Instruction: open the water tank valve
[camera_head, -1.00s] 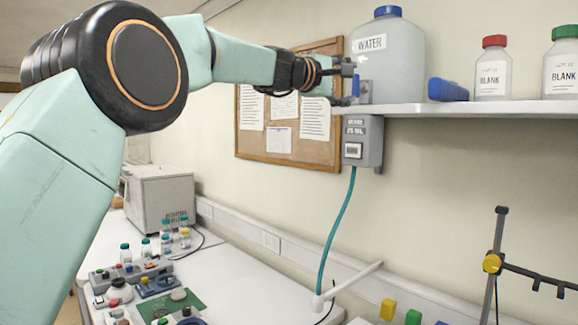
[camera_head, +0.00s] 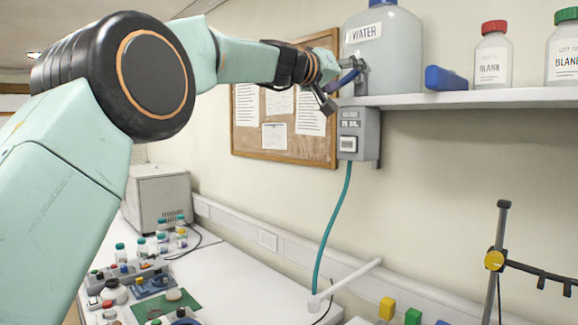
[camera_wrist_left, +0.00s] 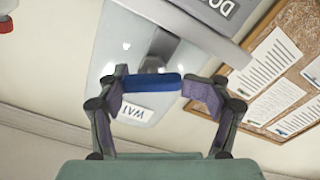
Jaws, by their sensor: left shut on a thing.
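The water tank (camera_head: 392,52), a translucent jug with a WATER label, stands on the wall shelf at the upper right of the head view. The tank also shows in the left wrist view (camera_wrist_left: 130,60). Its blue valve handle (camera_wrist_left: 152,83) lies between the fingers of my left gripper (camera_wrist_left: 160,86), which is shut on it. In the head view the left gripper (camera_head: 338,88) is at the tank's lower left, with the blue handle (camera_head: 347,78) partly hidden by the fingers. My right gripper does not show.
The shelf (camera_head: 460,100) also holds a blue object (camera_head: 446,79) and BLANK bottles (camera_head: 493,57). A grey box (camera_head: 357,135) hangs below, with a teal hose (camera_head: 333,222) running down to the bench. A notice board (camera_head: 277,125) is behind my arm.

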